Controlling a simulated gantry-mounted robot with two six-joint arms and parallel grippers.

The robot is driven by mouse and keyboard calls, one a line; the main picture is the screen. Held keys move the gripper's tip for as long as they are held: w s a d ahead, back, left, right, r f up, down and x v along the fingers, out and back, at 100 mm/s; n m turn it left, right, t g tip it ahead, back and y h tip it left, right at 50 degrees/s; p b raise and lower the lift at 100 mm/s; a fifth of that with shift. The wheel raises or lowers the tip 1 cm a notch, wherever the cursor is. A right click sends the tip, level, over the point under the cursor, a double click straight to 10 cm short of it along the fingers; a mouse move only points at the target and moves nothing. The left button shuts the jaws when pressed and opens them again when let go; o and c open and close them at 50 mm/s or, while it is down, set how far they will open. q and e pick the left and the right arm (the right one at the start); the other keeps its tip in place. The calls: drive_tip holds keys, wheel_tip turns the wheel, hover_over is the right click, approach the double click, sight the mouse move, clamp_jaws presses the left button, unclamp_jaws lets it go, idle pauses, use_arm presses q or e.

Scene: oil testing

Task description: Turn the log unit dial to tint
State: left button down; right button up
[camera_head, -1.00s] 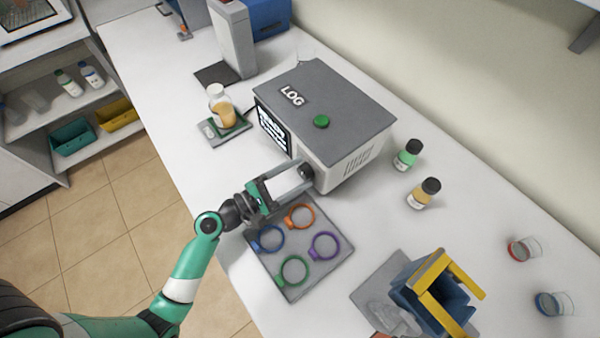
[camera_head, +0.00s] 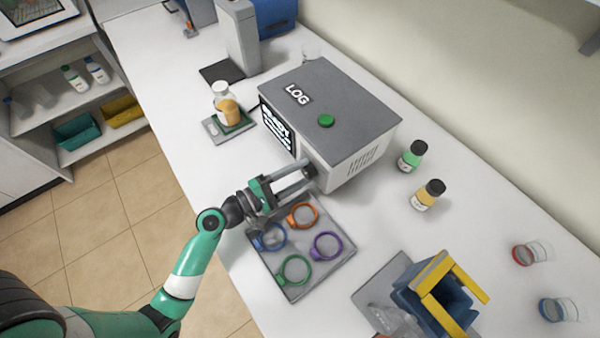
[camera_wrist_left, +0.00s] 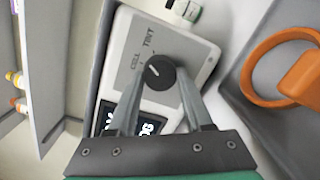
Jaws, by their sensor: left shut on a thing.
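The log unit (camera_head: 335,105) is a grey-topped box with "LOG" on top, a green button and a lit screen (camera_head: 277,128). Its black round dial (camera_wrist_left: 160,73) is on the front panel, with a short pale mark on its face. The labels TINT (camera_wrist_left: 149,37) and CELL (camera_wrist_left: 136,62) are printed beside it in the left wrist view. I cannot tell exactly which label the mark points to. My left gripper (camera_head: 309,172) is shut on the dial, one finger on each side. My right gripper is not in view.
A grey tray (camera_head: 318,277) with several coloured rings lies just below my left gripper. A scale (camera_head: 214,133) bears a capped amber bottle. A blue and yellow holder (camera_head: 440,295) is at lower right.

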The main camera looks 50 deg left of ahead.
use_arm(q)
drive_tip(key=shift+r+m+b, duration=0.1)
drive_tip(key=shift+m+b, duration=0.2)
drive_tip(key=shift+m, duration=1.8)
drive_tip(key=shift+c, duration=1.5)
unclamp_jaws()
